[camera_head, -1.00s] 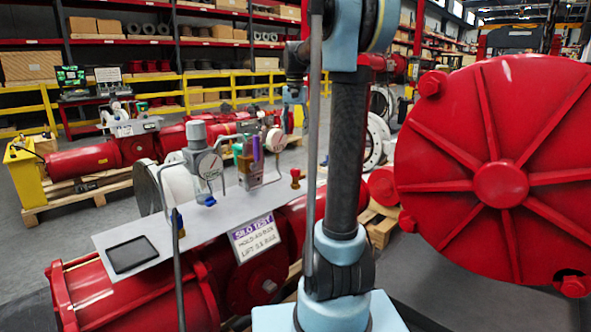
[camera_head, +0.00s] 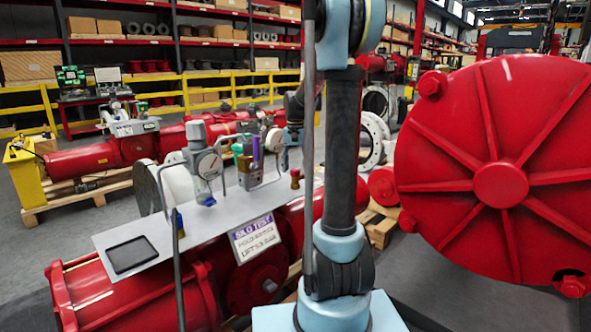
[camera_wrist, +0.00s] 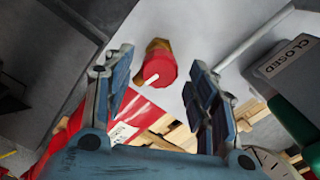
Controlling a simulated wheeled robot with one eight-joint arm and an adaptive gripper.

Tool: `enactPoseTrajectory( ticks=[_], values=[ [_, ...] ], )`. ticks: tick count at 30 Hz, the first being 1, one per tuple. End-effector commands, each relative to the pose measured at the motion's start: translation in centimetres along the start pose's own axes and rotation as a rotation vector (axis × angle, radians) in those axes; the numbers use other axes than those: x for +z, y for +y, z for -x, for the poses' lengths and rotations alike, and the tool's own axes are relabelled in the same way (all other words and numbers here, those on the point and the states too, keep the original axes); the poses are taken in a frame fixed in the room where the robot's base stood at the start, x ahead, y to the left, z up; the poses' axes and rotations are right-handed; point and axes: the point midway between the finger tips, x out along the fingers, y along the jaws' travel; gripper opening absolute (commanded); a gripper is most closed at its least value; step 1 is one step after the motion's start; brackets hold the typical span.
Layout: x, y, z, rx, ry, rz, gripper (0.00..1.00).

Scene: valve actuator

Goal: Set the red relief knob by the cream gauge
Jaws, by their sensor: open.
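The red relief knob (camera_wrist: 157,68) has a white pointer line and a brass base. In the wrist view it shows between my gripper's (camera_wrist: 158,72) two fingers, which are apart and do not visibly touch it. In the head view the small knob (camera_head: 295,173) stands at the right end of the grey panel (camera_head: 180,228). My gripper there is above and just behind it, partly hidden by my arm. The cream gauge (camera_head: 275,140) stands just left of my gripper in the head view. A round dial (camera_wrist: 273,160) shows partly at the wrist view's lower right.
A block labelled CLOSED (camera_wrist: 290,58) with a green part (camera_wrist: 295,122) lies right of my gripper. A big red ribbed disc (camera_head: 500,185) is at right.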

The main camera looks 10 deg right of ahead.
Motion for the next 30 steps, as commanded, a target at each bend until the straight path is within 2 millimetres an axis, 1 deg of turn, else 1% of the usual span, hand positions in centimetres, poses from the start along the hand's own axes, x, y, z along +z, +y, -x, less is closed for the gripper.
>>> enactPoseTrajectory(
  ticks=[4,11,12,14,15,18,20,21,30],
  values=[
    [-0.02,-0.02,-0.54,0.000,0.000,0.000,0.53],
    [-0.01,-0.02,-0.61,0.000,0.000,0.000,0.53],
    [-0.01,-0.01,-0.61,0.000,0.000,0.000,0.50],
    [-0.01,-0.01,-0.61,0.000,0.000,0.000,0.37],
    [-0.01,-0.01,-0.60,0.000,0.000,0.000,0.28],
    [-0.01,-0.03,-0.60,0.000,0.000,0.000,0.08],
    [-0.01,-0.04,-0.60,-0.001,0.000,0.000,0.08],
    [-0.20,0.36,-0.60,-0.001,0.000,-0.002,0.08],
    [-0.10,0.08,-0.59,-0.001,0.001,0.051,0.08]
  ],
)
